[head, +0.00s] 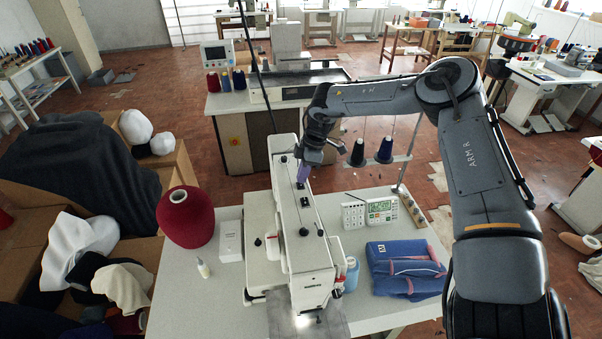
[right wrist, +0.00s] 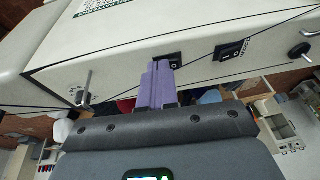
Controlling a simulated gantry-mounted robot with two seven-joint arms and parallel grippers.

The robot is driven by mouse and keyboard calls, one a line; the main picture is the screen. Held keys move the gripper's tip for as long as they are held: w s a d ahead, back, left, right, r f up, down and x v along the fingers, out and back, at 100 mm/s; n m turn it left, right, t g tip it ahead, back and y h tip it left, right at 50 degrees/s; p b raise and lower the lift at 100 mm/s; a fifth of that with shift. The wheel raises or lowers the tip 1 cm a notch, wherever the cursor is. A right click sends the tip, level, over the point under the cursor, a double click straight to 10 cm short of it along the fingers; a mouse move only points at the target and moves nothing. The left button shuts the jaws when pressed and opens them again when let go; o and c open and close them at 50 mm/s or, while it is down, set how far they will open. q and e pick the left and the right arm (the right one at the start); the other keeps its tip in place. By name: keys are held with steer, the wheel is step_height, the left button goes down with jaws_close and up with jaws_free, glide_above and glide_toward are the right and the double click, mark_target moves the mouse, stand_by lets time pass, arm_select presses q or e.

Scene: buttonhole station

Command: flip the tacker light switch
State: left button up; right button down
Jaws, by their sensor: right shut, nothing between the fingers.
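The white tacker machine (head: 300,250) stands on the table in the middle of the head view. My right gripper (head: 303,173) is over its top with purple fingers shut and empty. In the right wrist view the purple fingertips (right wrist: 160,68) are at the edge of a black rocker switch (right wrist: 175,60) and cover part of it; I cannot tell whether they touch. A second black rocker switch (right wrist: 233,49) with a small label sits to its right. I cannot tell which is the light switch. A bright spot (head: 303,321) shows at the machine's front. My left gripper is not in view.
A dark red yarn cone (head: 186,217) and a white box (head: 230,241) stand left of the machine. A black thread (right wrist: 60,106) crosses near the fingers.

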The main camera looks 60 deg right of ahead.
steer(key=shift+s+a+p, duration=0.25)
steer(key=shift+a+p, duration=0.1)
steer(key=shift+a, duration=0.2)
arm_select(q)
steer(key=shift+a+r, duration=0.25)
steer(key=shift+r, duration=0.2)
arm_select(e)
steer(key=shift+s+a, duration=0.15)
steer(key=shift+a, duration=0.05)
steer(key=shift+r+p, duration=0.5)
steer(key=shift+r, duration=0.05)
steer(key=p+v, duration=0.2)
steer(key=v, duration=0.2)
steer(key=shift+w+a+r+p, duration=0.15)
steer(key=shift+w+a+p, duration=0.1)
steer(key=shift+w+p, duration=0.2)
arm_select(q)
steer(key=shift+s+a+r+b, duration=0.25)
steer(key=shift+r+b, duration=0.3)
steer(key=shift+b, duration=0.75)
arm_select(e)
steer(key=v, duration=0.9)
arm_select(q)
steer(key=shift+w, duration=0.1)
arm_select(e)
steer(key=shift+s+d, duration=0.1)
steer(key=shift+s, duration=0.05)
